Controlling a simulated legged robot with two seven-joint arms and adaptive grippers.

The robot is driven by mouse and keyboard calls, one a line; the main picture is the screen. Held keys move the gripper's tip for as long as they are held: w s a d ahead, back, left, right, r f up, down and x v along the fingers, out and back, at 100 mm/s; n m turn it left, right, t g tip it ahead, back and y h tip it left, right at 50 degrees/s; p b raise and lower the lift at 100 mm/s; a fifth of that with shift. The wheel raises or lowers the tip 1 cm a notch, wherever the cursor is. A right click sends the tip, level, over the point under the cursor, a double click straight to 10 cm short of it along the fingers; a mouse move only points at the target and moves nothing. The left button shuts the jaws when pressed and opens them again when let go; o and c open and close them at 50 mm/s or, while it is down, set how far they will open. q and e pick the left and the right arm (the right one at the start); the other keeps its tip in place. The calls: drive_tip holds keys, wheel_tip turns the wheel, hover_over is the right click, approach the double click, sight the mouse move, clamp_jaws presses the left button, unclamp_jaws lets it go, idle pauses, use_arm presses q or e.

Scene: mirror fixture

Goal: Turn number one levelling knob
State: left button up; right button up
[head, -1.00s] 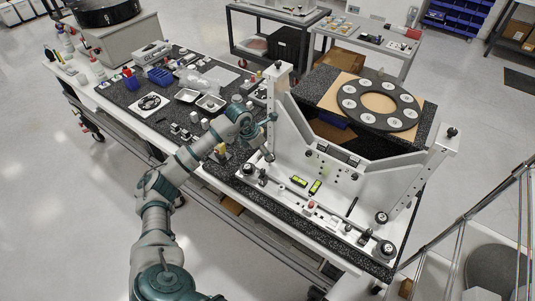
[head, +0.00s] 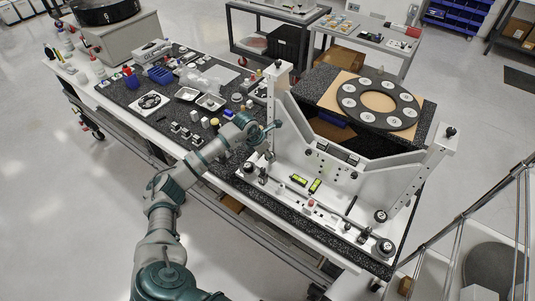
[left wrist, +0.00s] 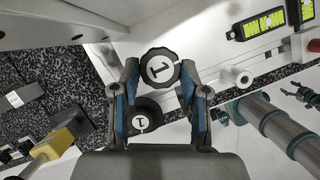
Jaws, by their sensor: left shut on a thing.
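In the left wrist view, a dark round knob marked "1" (left wrist: 160,68) sits between the two fingers of my left gripper (left wrist: 159,77), which is shut on its rim. A second dark knob marked "1" (left wrist: 143,120) lies beyond and below it, partly hidden by the gripper. In the head view my left gripper (head: 269,128) is beside the left post of the white mirror fixture (head: 300,135); the held knob cannot be made out there. A dark knob (head: 248,168) shows at the fixture base's left corner.
Two green levels (head: 299,180) lie on the white base. More dark knobs (head: 386,248) stand at the base's right end. Small parts and trays (head: 187,95) cover the bench to the left. A ring with round discs (head: 379,104) lies behind the fixture.

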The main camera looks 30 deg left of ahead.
use_arm(q)
drive_tip(key=shift+n+t+y, duration=0.3)
drive_tip(key=shift+n+y, duration=0.2)
drive_tip(key=shift+n, duration=1)
drive_tip(key=o, duration=1.1)
drive_tip(key=shift+o, duration=0.2)
drive_tip(key=shift+r, duration=0.2)
drive_tip(key=v, duration=1.1)
drive_tip(key=shift+r, duration=0.2)
drive_tip(key=shift+s, duration=0.1)
